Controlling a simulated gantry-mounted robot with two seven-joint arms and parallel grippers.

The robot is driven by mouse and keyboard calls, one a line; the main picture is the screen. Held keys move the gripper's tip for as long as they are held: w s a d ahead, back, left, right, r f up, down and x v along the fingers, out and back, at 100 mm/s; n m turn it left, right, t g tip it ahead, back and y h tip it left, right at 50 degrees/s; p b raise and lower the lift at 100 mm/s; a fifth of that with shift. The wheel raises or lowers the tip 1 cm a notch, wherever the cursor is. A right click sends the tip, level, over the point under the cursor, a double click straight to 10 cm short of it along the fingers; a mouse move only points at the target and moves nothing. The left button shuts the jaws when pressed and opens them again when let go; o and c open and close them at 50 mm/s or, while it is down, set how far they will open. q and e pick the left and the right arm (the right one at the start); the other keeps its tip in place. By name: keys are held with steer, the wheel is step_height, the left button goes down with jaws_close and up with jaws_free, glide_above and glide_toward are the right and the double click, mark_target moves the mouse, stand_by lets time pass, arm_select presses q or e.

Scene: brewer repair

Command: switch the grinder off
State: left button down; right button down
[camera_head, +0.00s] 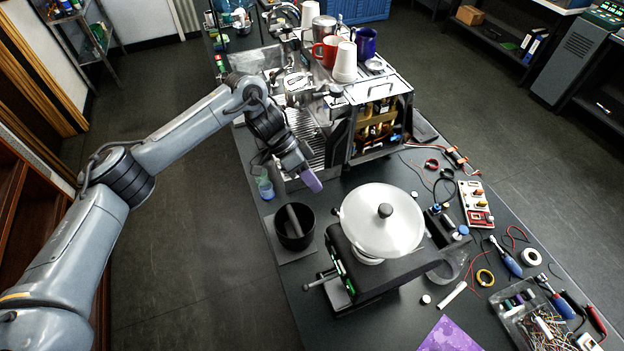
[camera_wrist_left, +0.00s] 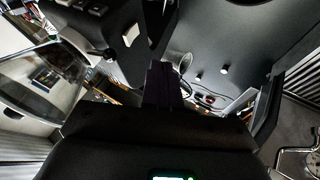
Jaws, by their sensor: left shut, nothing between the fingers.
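In the left wrist view the dark fingers (camera_wrist_left: 163,85) are together, and a pale, glassy round surface shows at the left. My right gripper is not in view.
A black round container (camera_head: 293,235) stands left of the grinder. The opened espresso machine (camera_head: 375,120) is behind, with cups (camera_head: 365,42) on top. Tools, wires and a parts tray (camera_head: 515,318) crowd the right side. A purple cloth (camera_head: 450,335) lies in front.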

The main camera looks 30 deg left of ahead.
mark_target(335, 214)
arm_select(q)
steer(key=shift+s+d+f+p, duration=0.4)
steer(key=shift+d+f+p, duration=0.35)
steer(key=shift+d, duration=0.5)
steer(key=shift+s+d+f+p, duration=0.45)
steer(key=shift+d+f, duration=0.45)
steer(key=shift+d, duration=0.4)
steer(key=shift+s+d+f+p, duration=0.35)
steer(key=shift+d+f+p, duration=0.45)
steer(key=shift+d, duration=0.45)
steer(key=shift+s+d+r+p, duration=0.15)
steer(key=shift+d+r+p, duration=0.1)
steer(key=shift+p, duration=0.25)
steer(key=shift+f, duration=0.15)
steer(key=shift+s+d, duration=0.1)
